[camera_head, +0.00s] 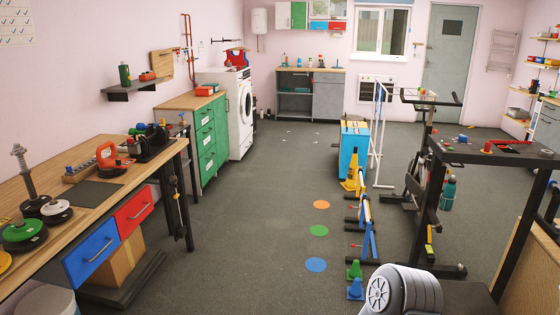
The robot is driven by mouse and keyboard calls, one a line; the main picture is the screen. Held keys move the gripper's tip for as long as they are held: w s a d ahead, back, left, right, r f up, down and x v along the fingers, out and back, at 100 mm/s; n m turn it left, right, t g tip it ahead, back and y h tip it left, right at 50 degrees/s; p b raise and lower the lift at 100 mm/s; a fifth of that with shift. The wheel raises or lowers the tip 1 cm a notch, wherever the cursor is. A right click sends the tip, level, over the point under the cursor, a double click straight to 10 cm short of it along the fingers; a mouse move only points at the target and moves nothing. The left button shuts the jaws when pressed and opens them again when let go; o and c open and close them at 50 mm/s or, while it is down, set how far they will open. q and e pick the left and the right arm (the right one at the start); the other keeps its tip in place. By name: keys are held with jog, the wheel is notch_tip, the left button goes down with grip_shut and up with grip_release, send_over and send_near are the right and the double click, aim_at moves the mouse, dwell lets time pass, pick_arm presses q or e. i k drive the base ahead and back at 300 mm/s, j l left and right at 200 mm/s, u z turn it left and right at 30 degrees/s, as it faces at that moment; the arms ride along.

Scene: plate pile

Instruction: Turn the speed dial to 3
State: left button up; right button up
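I cannot make out a speed dial or any numbers in the head view. A grey, drum-shaped thing (410,291) with a slotted round face shows at the bottom, right of centre; its lower part is cut off by the picture edge. No dial shows on its visible side. A white front-loading washer (241,118) stands at the back left, too far off to read its controls. Neither of my grippers is in view.
A wooden workbench (93,191) with weight plates (24,232) fills the left. A black rack (485,153) stands at the right. Small hurdles (366,222) and cones (355,270) line the floor beside flat markers (316,264).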

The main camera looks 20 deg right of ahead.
aim_at(463, 138)
jog(key=i+l+z, duration=0.2)
jog(key=i+z, duration=0.15)
jog(key=i, duration=0.6)
jog(key=i+z, duration=0.3)
jog(key=i, duration=1.2)
jog(key=z, duration=2.65)
